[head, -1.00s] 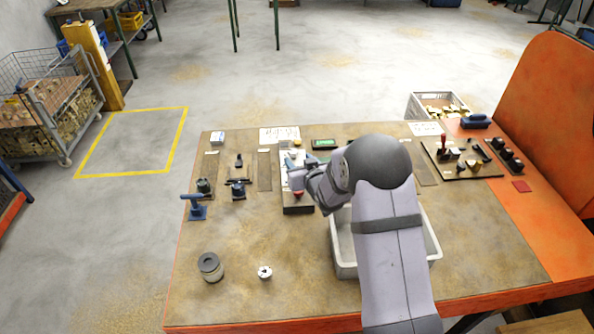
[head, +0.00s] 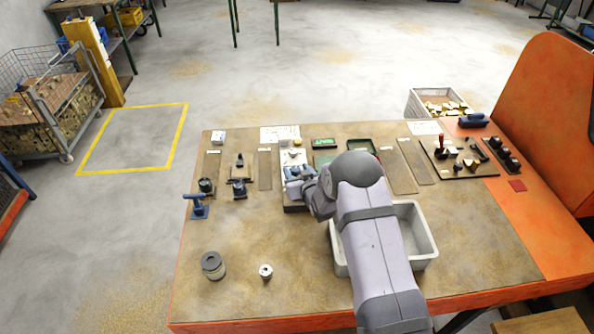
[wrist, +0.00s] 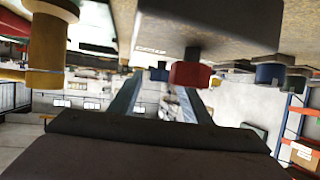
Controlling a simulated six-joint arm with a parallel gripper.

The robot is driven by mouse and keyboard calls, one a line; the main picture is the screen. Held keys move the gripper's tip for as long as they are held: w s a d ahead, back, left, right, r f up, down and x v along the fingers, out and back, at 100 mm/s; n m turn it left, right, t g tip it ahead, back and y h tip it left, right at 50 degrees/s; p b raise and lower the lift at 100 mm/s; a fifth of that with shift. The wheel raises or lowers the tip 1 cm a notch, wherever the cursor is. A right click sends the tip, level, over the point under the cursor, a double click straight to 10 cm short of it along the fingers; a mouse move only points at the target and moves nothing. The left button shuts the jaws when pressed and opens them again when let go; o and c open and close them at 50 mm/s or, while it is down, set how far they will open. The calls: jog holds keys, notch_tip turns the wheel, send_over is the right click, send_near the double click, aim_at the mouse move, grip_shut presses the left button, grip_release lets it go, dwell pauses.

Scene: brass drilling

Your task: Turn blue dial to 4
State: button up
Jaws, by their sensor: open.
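A panel box (head: 291,207) with a pale top stands at the back middle of the table. In the head view my gripper (head: 294,173) is over the box and covers much of its top. In the wrist view my gripper (wrist: 158,92) has its two fingers apart with nothing between them. A small blue part (wrist: 160,74), perhaps the blue dial, shows beyond the fingertips, near a red knob (wrist: 190,74). I cannot make out the dial's marks or pointer. The red knob is hidden in the head view.
Blue-handled fixtures (head: 198,205) stand left of the box. A grey bin (head: 418,225) lies under my arm. A dark round pot (head: 213,265) and a small metal part (head: 266,271) stand at the front left. A tool board (head: 462,165) is at the right.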

jog(key=c, duration=1.1)
jog(key=shift+o, duration=0.3)
jog(key=shift+a+f+m+h+b, duration=0.1)
jog(key=shift+a+m+h+b, duration=0.05)
jog(key=shift+m+h+b, duration=0.45)
jog(key=shift+b, duration=0.4)
jog(key=m+h, duration=0.1)
jog(key=m+h+b, duration=0.1)
jog(key=shift+a+h, duration=0.25)
jog(key=shift+h, duration=0.05)
jog(key=shift+w+a+m+g+h, duration=0.15)
jog(key=shift+m+g+h, duration=0.1)
jog(key=shift+m+h, duration=0.9)
jog(key=shift+s+a+m+g+h, duration=0.1)
jog(key=shift+m+g+h, duration=0.15)
jog(key=shift+m+h, duration=0.85)
jog(key=shift+h, duration=0.45)
